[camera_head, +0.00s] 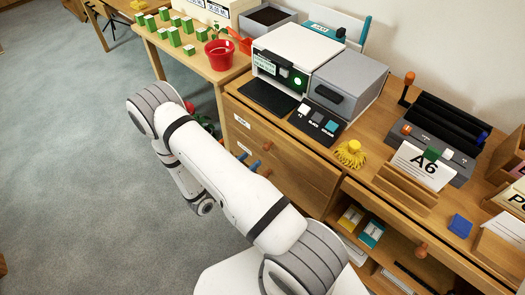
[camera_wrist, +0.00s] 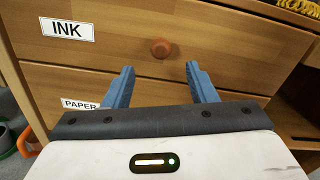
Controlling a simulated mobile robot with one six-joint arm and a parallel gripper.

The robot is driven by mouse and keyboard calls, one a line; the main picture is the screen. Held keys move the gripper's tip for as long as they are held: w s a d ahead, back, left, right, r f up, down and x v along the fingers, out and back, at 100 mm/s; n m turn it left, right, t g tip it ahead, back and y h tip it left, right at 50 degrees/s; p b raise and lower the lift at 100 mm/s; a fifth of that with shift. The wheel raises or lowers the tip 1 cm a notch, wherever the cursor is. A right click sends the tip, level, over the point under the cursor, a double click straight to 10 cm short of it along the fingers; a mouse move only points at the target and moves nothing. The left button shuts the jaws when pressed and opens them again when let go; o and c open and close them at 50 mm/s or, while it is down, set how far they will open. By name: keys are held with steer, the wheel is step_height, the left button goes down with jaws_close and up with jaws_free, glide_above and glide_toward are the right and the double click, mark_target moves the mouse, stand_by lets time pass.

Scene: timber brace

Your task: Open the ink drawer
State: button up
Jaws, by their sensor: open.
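The ink drawer (camera_wrist: 225,40) is the upper drawer, with a white INK label (camera_wrist: 66,30) at its left and a round wooden knob (camera_wrist: 161,48) in its middle. Its front looks flush with the cabinet. In the head view the same drawer (camera_head: 290,160) is below the desk top, with its knob (camera_head: 267,146) showing. My gripper (camera_wrist: 159,68) is open and empty, its blue fingers spread wider than the knob. The knob is just beyond the fingertips, centred between them, with no contact visible. In the head view my gripper (camera_head: 249,160) is partly hidden by my arm.
A paper drawer (camera_wrist: 60,85) lies directly below. To the right, an open shelf (camera_head: 340,235) holds small boxes. The desk top carries a printer (camera_head: 297,55), a yellow tassel-like item (camera_head: 350,154) and an A6 card holder (camera_head: 405,185). A red pot (camera_head: 219,54) stands on the neighbouring table.

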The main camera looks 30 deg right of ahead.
mark_target(264, 149)
steer(key=x, duration=0.7)
steer(key=shift+d, duration=0.2)
steer(key=shift+c, duration=0.3)
jaws_close()
